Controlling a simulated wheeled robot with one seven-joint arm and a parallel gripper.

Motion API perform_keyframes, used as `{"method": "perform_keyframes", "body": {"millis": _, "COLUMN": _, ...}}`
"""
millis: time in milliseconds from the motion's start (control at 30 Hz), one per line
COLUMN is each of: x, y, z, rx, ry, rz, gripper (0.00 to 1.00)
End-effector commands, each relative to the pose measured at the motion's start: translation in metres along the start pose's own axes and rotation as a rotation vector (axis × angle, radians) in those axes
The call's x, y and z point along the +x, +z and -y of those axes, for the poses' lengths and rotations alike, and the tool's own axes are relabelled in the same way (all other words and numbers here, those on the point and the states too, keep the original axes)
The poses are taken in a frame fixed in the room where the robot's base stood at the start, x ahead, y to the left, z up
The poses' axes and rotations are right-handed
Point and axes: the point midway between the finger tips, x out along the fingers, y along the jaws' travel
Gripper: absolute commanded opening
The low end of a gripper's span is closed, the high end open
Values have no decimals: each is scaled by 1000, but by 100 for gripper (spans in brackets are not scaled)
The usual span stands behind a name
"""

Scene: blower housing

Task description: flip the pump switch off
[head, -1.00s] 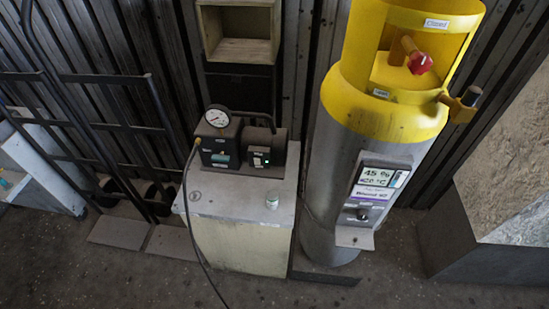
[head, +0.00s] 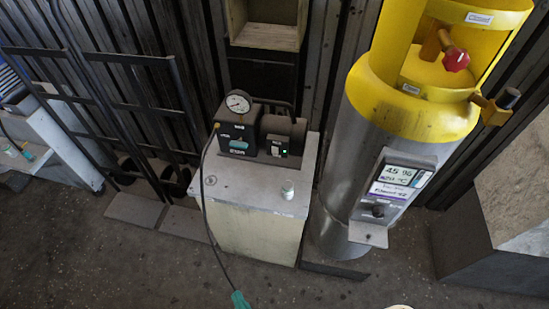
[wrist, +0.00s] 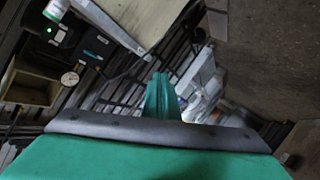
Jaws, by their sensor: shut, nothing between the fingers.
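The pump (head: 238,135) is a dark unit with a round white gauge (head: 238,102), standing on a pale cabinet. My gripper (wrist: 160,80) has teal fingers, shut and empty, pointing away from the wrist camera and well apart from the pump. A teal piece at the head view's bottom edge may be its tip or the hose end.
Black hand trucks (head: 125,100) lean at the left. Floor in front is clear.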

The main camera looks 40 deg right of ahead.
Motion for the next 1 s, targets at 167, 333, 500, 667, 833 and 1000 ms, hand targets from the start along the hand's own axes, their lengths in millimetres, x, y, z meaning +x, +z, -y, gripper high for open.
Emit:
{"method": "perform_keyframes", "body": {"millis": 167, "x": 67, "y": 25, "z": -32, "rx": -256, "ry": 120, "rz": 79, "gripper": 0}}
{"method": "perform_keyframes", "body": {"millis": 333, "x": 122, "y": 35, "z": -84, "rx": -483, "ry": 274, "rz": 179, "gripper": 0}}
{"method": "perform_keyframes", "body": {"millis": 500, "x": 165, "y": 28, "z": -149, "rx": -682, "ry": 461, "rz": 292, "gripper": 0}}
{"method": "perform_keyframes", "body": {"millis": 667, "x": 188, "y": 10, "z": -205, "rx": -819, "ry": 625, "rz": 388, "gripper": 0}}
{"method": "perform_keyframes", "body": {"millis": 833, "x": 196, "y": -7, "z": -240, "rx": -898, "ry": 736, "rz": 452, "gripper": 0}}
{"method": "perform_keyframes", "body": {"millis": 1000, "x": 197, "y": -12, "z": -250, "rx": -921, "ry": 770, "rz": 474, "gripper": 0}}
